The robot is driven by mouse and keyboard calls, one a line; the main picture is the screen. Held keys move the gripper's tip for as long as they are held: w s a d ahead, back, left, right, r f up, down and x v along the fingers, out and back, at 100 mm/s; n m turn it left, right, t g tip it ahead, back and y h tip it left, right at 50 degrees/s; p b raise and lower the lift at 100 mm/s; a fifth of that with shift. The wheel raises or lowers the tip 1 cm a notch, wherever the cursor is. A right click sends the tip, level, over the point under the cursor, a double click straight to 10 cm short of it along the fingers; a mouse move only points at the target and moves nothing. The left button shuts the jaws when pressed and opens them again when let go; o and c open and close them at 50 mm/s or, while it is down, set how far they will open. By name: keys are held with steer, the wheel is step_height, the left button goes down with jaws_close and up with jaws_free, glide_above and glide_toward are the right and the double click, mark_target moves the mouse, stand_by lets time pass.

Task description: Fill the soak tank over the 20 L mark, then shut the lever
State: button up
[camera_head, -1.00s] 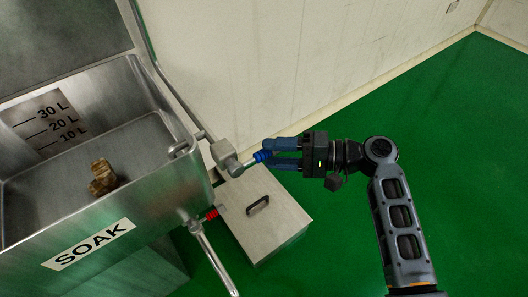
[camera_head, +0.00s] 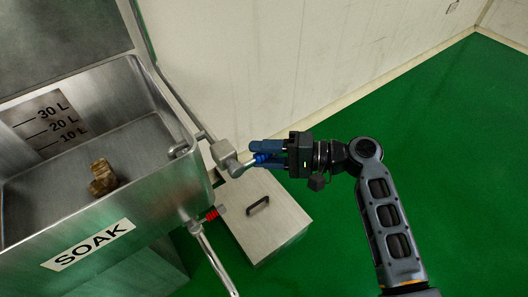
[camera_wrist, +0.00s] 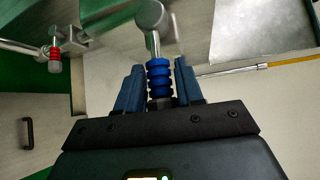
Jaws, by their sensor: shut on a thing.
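The steel soak tank (camera_head: 165,205) stands at the left in the head view, with a SOAK label on its front. Its level plate (camera_head: 47,122) is marked 10 L, 20 L and 30 L. A brown lumpy part (camera_head: 102,178) lies inside; I cannot make out a water level. The blue-ribbed lever (camera_head: 240,166) sticks out from the valve block at the tank's right; it also shows in the wrist view (camera_wrist: 159,80). My gripper (camera_head: 262,153) is shut on its blue grip, with a finger on each side.
A red-ribbed lever (camera_head: 210,215) sits lower on the tank, beside a drain pipe (camera_head: 213,262). A steel box (camera_head: 275,225) with a dark handle stands on the floor below my gripper. A pale wall is behind; green floor is clear at the right.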

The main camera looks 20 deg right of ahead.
jaws_close()
steer(key=shift+f, duration=0.15)
steer(key=shift+f+m+t+y+b, duration=0.4)
steer(key=shift+f+m+y+b, duration=0.4)
steer(key=shift+b, duration=0.25)
steer(key=shift+s+a+f+m+t+y+b, duration=0.1)
steer(key=shift+a+f+m+t+y+b, duration=0.45)
steer(key=shift+m+t+b, duration=0.5)
steer(key=shift+s+a+f+m+t+y+b, duration=0.15)
steer(key=shift+f+m+t+y+b, duration=0.45)
steer(key=shift+m+b, duration=0.8)
steer(key=shift+s+a+f+m+t+y+b, duration=0.1)
steer(key=shift+a+f+m+t+y+b, duration=0.3)
steer(key=shift+f+m+t+b, duration=0.6)
steer(key=shift+a+r+m, duration=0.1)
steer(key=shift+r+m, duration=0.1)
steer(key=shift+m, duration=0.25)
steer(key=o, duration=0.8)
jaws_free()
